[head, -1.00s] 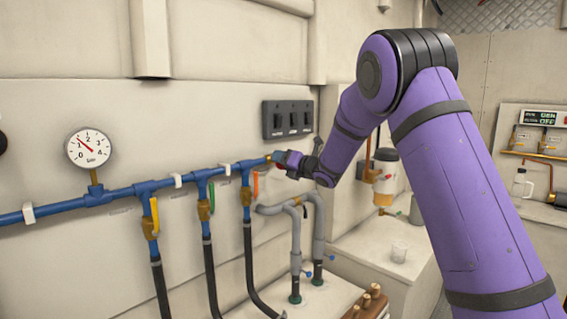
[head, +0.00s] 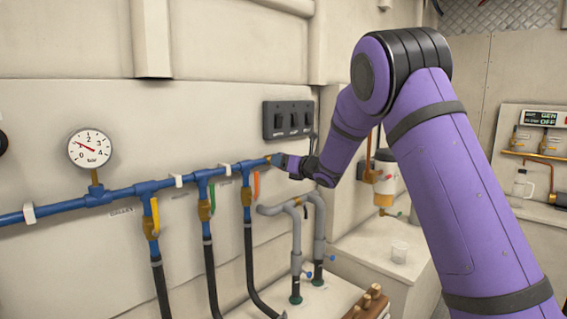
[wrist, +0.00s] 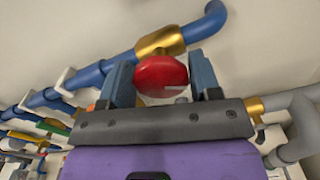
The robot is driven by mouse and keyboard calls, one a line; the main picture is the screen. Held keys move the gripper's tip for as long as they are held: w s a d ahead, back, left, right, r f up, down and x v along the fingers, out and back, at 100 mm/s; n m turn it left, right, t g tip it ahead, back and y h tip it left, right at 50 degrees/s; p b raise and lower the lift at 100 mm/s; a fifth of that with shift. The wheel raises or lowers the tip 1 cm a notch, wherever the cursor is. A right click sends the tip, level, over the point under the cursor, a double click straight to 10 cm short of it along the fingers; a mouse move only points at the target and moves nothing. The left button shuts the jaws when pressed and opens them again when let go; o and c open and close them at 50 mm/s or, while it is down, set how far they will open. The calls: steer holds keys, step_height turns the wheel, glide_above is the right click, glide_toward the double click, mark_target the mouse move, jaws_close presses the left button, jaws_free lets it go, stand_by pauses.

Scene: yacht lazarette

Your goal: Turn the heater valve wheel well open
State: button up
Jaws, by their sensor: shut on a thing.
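The red valve wheel (wrist: 160,76) sits between the two blue-grey fingers of my gripper (wrist: 163,84) in the wrist view. The jaws are shut on it. A pale mark shows near its lower right edge. A brass fitting (wrist: 160,42) on the blue pipe is just behind the wheel. In the head view my gripper (head: 281,162) is at the right end of the blue pipe (head: 120,194), and it hides the wheel there.
A round bar gauge (head: 89,148) stands on the pipe at left. Yellow (head: 151,228), green (head: 211,197) and orange (head: 256,184) lever handles are along the pipe. A switch panel (head: 288,119) is on the wall above.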

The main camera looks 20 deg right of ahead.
steer(key=shift+f, duration=0.15)
steer(key=o, duration=0.9)
steer(key=v, duration=1)
steer(key=shift+s+d, duration=0.2)
steer(key=shift+s, duration=0.1)
